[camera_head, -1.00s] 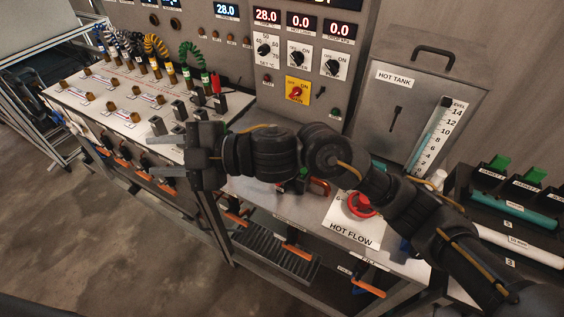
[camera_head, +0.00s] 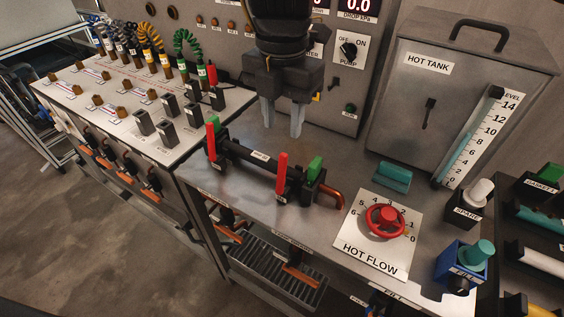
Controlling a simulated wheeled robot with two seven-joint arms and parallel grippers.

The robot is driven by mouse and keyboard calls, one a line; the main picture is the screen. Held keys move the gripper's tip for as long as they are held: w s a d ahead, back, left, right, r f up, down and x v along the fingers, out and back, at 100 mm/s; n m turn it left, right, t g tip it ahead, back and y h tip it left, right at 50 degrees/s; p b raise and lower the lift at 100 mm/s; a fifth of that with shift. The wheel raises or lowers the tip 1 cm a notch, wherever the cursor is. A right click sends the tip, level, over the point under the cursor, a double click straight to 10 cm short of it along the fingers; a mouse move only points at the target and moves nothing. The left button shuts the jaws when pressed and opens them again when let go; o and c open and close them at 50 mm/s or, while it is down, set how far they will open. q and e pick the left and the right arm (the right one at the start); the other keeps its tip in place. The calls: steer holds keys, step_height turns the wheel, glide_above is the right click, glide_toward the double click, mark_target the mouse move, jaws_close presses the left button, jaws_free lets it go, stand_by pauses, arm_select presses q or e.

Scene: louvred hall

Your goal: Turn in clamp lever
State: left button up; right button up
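Two red clamp levers stand upright on a black clamp fixture on the steel bench, a nearer one (camera_head: 282,174) and a farther left one (camera_head: 211,143). A dark tube (camera_head: 252,160) with a small white label lies between the fixture's ends. Green blocks stand at the right end (camera_head: 315,168) and the left end of the fixture. My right gripper (camera_head: 283,131) hangs from the top, pointing down, behind and above the fixture. Its two grey fingers are apart, with nothing between them, and it touches neither lever. My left gripper is not in view.
A red HOT FLOW knob (camera_head: 385,221) and a blue valve block (camera_head: 461,264) are to the right. The hot tank (camera_head: 420,100) and control panel rise behind. A copper pipe (camera_head: 329,195) leaves the fixture's right end. Orange-handled levers hang below the bench front.

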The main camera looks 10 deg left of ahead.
mark_target(282, 155)
step_height(282, 155, down, 11)
steer(key=shift+r, duration=0.1)
stand_by(0.5)
jaws_close()
